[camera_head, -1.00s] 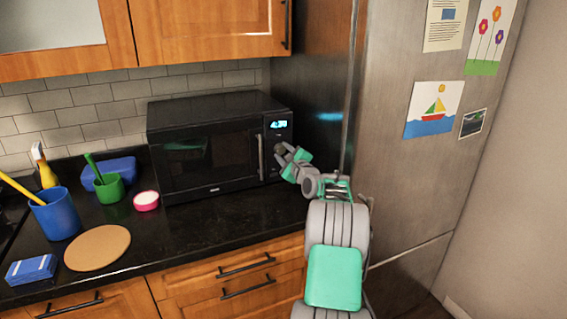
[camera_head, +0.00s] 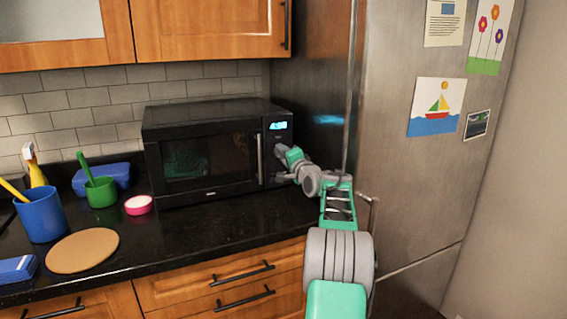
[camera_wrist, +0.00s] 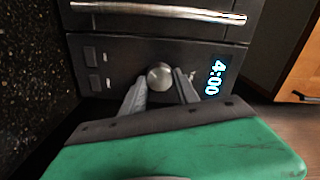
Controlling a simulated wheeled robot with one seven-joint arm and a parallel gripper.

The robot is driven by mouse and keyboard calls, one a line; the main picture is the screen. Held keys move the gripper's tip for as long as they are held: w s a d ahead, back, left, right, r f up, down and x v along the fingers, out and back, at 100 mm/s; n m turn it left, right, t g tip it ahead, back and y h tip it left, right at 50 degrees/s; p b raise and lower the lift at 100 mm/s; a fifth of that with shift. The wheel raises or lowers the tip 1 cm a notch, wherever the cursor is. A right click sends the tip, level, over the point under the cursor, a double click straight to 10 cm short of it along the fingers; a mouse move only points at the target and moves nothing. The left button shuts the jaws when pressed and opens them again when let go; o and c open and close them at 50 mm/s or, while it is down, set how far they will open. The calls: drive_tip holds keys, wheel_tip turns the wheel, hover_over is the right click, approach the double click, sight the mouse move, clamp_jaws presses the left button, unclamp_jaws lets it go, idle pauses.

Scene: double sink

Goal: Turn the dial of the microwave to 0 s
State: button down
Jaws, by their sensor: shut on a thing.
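The black microwave (camera_head: 205,160) stands on the counter with its door closed. Its control panel, at the right of the door, has a lit display (camera_head: 278,126), which reads 4:00 in the wrist view (camera_wrist: 215,77). The round silver dial (camera_wrist: 160,76) sits on the panel between my two fingers. My gripper (camera_wrist: 161,88) is shut on the dial, one finger on each side. In the head view my gripper (camera_head: 282,158) is at the panel and covers the dial.
The door handle (camera_head: 260,158) stands close left of my gripper. The steel fridge (camera_head: 415,190) rises close to the right of my arm. A pink-rimmed bowl (camera_head: 138,205), a green cup (camera_head: 101,192) and a blue cup (camera_head: 41,215) stand at the left.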

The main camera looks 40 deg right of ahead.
drive_tip(key=n+b, duration=0.1)
drive_tip(key=n, duration=0.1)
drive_tip(key=n+b, duration=0.2)
drive_tip(key=n, duration=0.1)
drive_tip(key=shift+f+n, duration=0.2)
drive_tip(key=shift+n, duration=0.1)
drive_tip(key=n+b, duration=0.4)
drive_tip(key=n, duration=0.4)
drive_tip(key=n+b, duration=0.4)
drive_tip(key=n, duration=0.5)
drive_tip(key=shift+w+a+r, duration=0.1)
drive_tip(key=shift+a+r, duration=0.05)
drive_tip(key=shift+a, duration=0.05)
drive_tip(key=n+b, duration=0.1)
drive_tip(key=n, duration=0.4)
drive_tip(key=shift+n+b, duration=0.3)
drive_tip(key=n+b, duration=0.1)
drive_tip(key=n, duration=0.4)
drive_tip(key=n+b, duration=0.1)
drive_tip(key=n, duration=0.5)
drive_tip(key=shift+b, duration=0.3)
drive_tip(key=n, duration=0.5)
drive_tip(key=shift+b, duration=0.4)
drive_tip(key=shift+n, duration=0.3)
